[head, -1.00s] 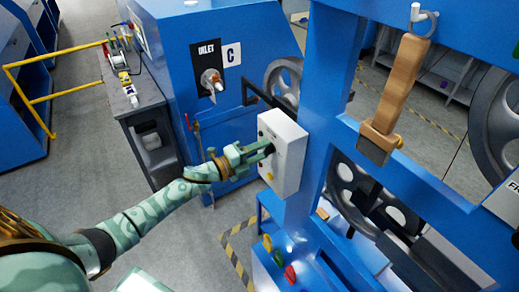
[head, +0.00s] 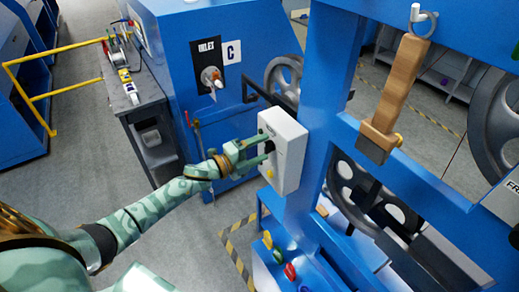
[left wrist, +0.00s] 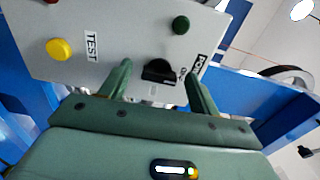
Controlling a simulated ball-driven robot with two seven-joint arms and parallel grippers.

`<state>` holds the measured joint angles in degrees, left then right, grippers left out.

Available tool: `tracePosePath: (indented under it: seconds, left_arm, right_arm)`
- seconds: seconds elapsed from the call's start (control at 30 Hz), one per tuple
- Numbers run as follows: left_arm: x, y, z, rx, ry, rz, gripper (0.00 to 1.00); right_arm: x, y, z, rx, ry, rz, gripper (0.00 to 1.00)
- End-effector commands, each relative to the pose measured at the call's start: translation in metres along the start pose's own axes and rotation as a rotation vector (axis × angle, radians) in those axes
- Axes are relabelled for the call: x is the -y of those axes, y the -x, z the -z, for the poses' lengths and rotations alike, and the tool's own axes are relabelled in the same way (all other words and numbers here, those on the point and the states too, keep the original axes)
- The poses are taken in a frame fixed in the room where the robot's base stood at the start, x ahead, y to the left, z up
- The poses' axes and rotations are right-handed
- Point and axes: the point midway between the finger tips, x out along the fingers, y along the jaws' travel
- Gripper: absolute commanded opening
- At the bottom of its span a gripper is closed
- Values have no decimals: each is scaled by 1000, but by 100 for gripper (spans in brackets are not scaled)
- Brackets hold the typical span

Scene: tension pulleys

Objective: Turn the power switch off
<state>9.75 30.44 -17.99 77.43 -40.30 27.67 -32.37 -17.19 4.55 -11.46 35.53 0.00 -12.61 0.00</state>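The power switch is a black rotary knob (left wrist: 158,72) on a white control box (head: 290,165), which is fixed to a blue frame post. In the left wrist view a partly hidden power label (left wrist: 199,66) is beside the knob. In the head view the knob (head: 270,147) shows as a dark spot between the finger ends. My left gripper (head: 264,148) is open in front of the box face. In the left wrist view its two fingers (left wrist: 158,82) are on either side of the knob, apart from it. My right gripper is out of view.
A green button (left wrist: 181,25) and a yellow button (left wrist: 60,49) with a test label are on the same panel. A blue inlet cabinet (head: 235,110) stands behind. Coloured knobs (head: 289,271) are on the blue frame below. A wooden-handled tool (head: 400,85) hangs at right.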

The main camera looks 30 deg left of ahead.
Motion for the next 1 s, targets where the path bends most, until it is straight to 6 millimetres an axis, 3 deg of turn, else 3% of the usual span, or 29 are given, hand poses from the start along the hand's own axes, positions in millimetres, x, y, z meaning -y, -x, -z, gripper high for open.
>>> tracePosePath:
  seconds: [0.23, 0.37, 0.8, 1.0]
  left_arm:
    - [0, 2, 0, 0, -1, -1, 62]
    - [-3, 15, 0, 0, -2, -3, 62]
    - [-5, 127, 0, -1, 1, -4, 62]
    - [-2, 156, 0, 0, 0, -2, 62]
  right_arm:
    - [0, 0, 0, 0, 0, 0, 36]
    - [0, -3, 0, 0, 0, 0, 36]
    - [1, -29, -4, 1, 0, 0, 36]
    - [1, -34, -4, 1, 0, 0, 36]
